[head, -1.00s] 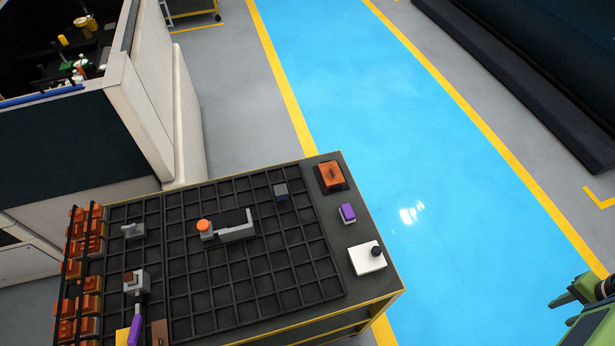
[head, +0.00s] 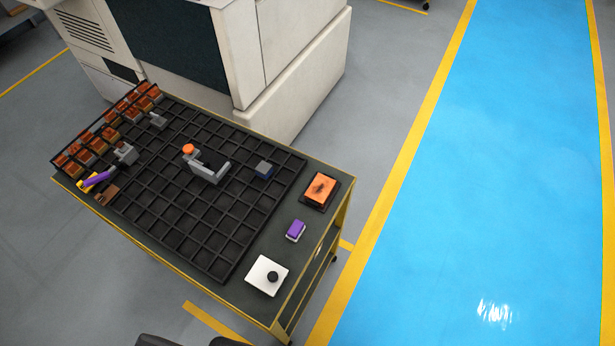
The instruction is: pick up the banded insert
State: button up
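No part is plainly marked as the banded insert. My gripper is not in view.
The dark table (head: 330,215) also bears copper blocks (head: 110,133), a copper block on a dark base (head: 320,189), a purple-topped block (head: 295,230), a white plate with black knob (head: 267,276) and a purple-handled tool (head: 97,179). A machine (head: 290,80) stands behind. Blue floor (head: 480,180) is clear.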

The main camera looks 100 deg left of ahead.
aim_at(264, 170)
jog(key=i, duration=0.85)
jog(key=z, duration=3.05)
jog(key=k, duration=2.5)
jog(key=z, duration=1)
